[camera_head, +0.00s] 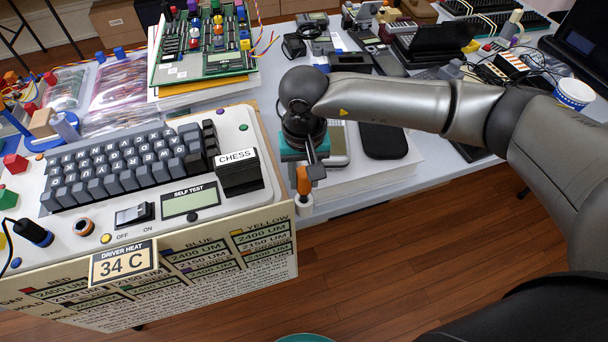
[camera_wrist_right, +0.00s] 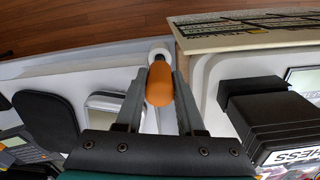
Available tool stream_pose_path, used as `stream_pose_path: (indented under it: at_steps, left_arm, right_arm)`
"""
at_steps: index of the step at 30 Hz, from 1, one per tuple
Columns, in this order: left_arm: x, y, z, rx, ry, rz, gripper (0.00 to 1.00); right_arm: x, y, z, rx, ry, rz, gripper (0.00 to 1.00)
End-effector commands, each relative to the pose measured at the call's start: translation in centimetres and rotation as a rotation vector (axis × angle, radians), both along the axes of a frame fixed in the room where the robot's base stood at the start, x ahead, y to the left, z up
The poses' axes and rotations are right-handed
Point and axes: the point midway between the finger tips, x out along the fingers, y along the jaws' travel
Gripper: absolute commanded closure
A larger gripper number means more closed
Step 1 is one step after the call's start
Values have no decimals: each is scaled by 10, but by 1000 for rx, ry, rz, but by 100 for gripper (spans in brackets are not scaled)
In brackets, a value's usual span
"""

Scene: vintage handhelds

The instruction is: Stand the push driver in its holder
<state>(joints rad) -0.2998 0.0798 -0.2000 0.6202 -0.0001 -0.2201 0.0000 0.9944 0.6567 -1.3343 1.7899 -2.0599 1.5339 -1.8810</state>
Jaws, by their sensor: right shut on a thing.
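The push driver shows as an orange handle (camera_head: 303,180), upright or nearly so, beside the right edge of the white keyboard unit. My right gripper (camera_head: 304,168) is shut on it; in the right wrist view the orange handle (camera_wrist_right: 160,86) sits between the two grey fingers. A small white round holder (camera_head: 304,204) is directly below the handle at the table's front edge. Its white rim with a dark centre shows just past the handle in the right wrist view (camera_wrist_right: 159,54). The driver's lower end is hidden, so I cannot tell whether it is inside the holder. My left gripper is out of view.
The keyboard unit (camera_head: 235,128) with its black CHESS block (camera_head: 238,172) stands close left of the gripper. A black case (camera_head: 384,141) lies to the right. Wooden floor (camera_head: 400,250) lies beyond the front edge.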

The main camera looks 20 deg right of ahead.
Motion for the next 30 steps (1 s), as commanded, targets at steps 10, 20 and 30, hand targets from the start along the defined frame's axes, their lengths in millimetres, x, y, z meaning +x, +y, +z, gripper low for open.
stream_pose_path:
  at_steps: [10,20,30]
  left_arm:
    - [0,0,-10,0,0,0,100]
    - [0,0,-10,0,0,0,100]
    - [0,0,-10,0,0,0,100]
  right_arm:
    - [0,0,-10,0,-1,0,100]
    - [0,-1,-10,-1,0,-1,33]
    - [0,-1,-9,-2,1,-1,28]
